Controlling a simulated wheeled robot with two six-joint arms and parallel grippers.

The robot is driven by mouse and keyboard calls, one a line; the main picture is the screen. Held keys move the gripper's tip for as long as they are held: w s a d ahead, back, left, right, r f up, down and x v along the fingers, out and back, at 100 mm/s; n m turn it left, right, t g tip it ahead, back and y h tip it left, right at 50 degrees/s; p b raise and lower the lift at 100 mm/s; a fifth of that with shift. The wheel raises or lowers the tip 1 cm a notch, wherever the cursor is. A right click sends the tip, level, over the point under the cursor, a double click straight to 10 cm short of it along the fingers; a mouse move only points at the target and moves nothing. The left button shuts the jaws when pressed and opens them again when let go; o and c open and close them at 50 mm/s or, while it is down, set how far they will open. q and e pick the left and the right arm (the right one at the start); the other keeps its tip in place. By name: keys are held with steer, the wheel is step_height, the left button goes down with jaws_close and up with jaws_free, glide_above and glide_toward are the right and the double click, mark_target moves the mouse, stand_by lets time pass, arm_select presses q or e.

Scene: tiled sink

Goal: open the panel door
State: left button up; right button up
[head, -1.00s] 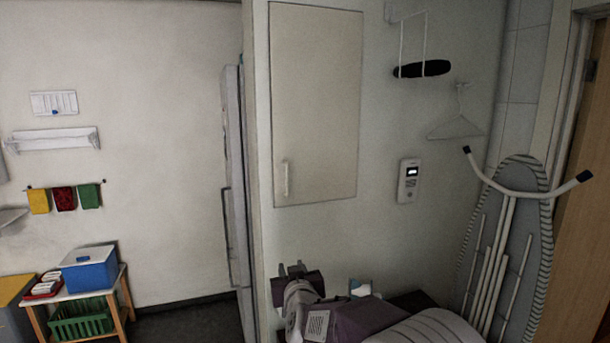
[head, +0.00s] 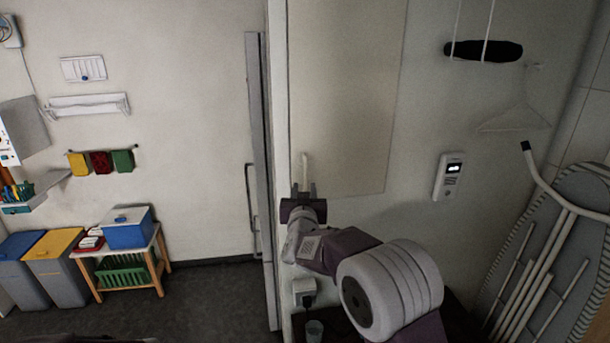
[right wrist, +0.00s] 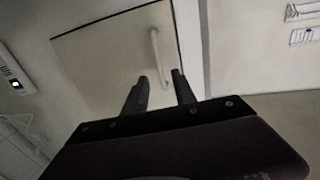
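The panel door (head: 345,100) is a flat pale panel on the wall, shut, with a white vertical handle (head: 304,172) at its lower left. In the right wrist view the panel (right wrist: 110,60) and its handle (right wrist: 156,55) show beyond the fingers. My right gripper (head: 303,190) is just below the handle in the head view. In the right wrist view its two dark fingers (right wrist: 157,82) are apart, with the handle's lower end near the gap between the tips. I cannot tell whether they touch it. My left gripper is not in view.
A wall intercom (head: 449,177) is right of the panel. An ironing board (head: 550,250) leans at the far right. A grey door edge (head: 262,180) stands to the left. A small table with a blue box (head: 128,230) is at the left; dark floor between is clear.

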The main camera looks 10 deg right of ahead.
mark_target(305, 178)
steer(key=w+p, duration=0.1)
steer(key=w, duration=0.1)
steer(key=w+d, duration=0.1)
steer(key=w, duration=0.1)
steer(key=w+d+p, duration=0.1)
steer(key=w, duration=0.1)
steer(key=shift+w+f+p, duration=0.1)
steer(key=shift+w+p, duration=0.15)
steer(key=shift+p, duration=0.05)
steer(key=shift+w+a, duration=0.15)
steer(key=shift+w, duration=0.2)
steer(key=shift+w+f, duration=0.1)
steer(key=shift+w, duration=0.05)
jaws_close()
stand_by(0.5)
